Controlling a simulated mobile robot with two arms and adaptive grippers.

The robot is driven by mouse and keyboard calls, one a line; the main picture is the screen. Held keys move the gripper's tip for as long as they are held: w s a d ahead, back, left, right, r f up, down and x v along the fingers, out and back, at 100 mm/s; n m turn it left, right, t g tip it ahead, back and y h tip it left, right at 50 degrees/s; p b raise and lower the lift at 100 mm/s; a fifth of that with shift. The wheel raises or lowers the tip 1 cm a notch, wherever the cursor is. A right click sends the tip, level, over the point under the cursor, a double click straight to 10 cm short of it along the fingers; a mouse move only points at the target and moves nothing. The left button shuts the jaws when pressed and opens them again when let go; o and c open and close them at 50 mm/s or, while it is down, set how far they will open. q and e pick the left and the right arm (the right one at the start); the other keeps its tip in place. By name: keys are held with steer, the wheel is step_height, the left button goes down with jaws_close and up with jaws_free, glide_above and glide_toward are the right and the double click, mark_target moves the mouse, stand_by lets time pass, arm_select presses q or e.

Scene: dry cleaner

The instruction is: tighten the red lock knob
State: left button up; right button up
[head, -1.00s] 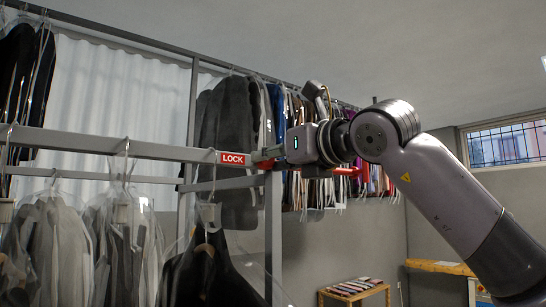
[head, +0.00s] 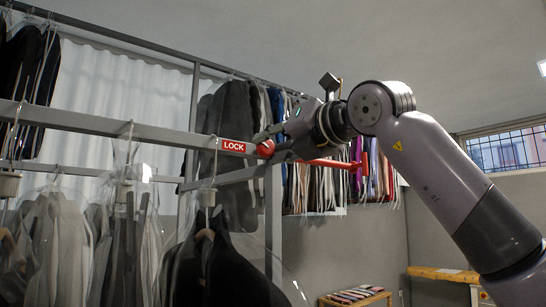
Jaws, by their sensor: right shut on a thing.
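The red lock knob (head: 265,149) sits on the grey rail, just right of the red LOCK label (head: 233,147). My right gripper (head: 268,141) comes in from the right and is shut on the knob, its fingers partly around it. Part of the knob is hidden by the fingers. A red bar (head: 335,163) shows below and right of the gripper; I cannot tell how it joins the knob. My left gripper is not in view.
Bagged garments (head: 60,235) hang along the rail at left and centre. More clothes hang on a rack (head: 315,185) behind my gripper. A small wooden table (head: 357,297) stands low at the back. Air above the rail is clear.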

steer(key=m+b, duration=0.3)
steer(key=m, duration=0.3)
steer(key=shift+d+f, duration=0.1)
steer(key=m+b, duration=0.2)
steer(key=m, duration=0.1)
steer(key=shift+m, duration=0.4)
steer(key=shift+m+b, duration=0.45)
steer(key=shift+m, duration=0.85)
steer(key=o, duration=1.1)
steer(key=shift+w, duration=0.1)
steer(key=v, duration=1.2)
